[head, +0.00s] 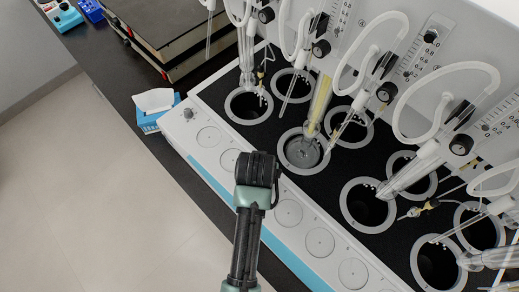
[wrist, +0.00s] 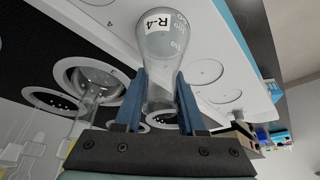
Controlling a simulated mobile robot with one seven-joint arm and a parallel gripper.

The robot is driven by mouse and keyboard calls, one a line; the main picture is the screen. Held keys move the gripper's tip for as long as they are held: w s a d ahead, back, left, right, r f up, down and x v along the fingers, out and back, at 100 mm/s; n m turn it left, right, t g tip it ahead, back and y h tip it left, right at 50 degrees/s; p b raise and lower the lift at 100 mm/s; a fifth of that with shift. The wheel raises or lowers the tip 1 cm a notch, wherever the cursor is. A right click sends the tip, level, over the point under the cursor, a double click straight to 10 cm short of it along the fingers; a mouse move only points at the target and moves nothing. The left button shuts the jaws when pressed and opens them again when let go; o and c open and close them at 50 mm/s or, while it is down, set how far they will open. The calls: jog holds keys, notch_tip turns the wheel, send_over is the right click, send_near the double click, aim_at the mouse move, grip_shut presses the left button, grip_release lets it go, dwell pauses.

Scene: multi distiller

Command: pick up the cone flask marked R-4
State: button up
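The cone flask marked R-4 (wrist: 160,45) is clear glass with a white label and volume marks. In the wrist view it appears upside down, its wide body toward the top and its neck between the two blue fingers. My gripper (wrist: 160,88) is shut on it, with a finger against the glass on each side as far as I can see. In the head view my gripper (head: 257,170) is over the front ledge of the distiller. The flask is hidden behind my gripper and arm there.
The white distiller (head: 185,128) has round marks on its front ledge. Open floor (head: 90,190) lies in front.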

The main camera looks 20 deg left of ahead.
grip_shut()
jog(key=shift+r, duration=0.1)
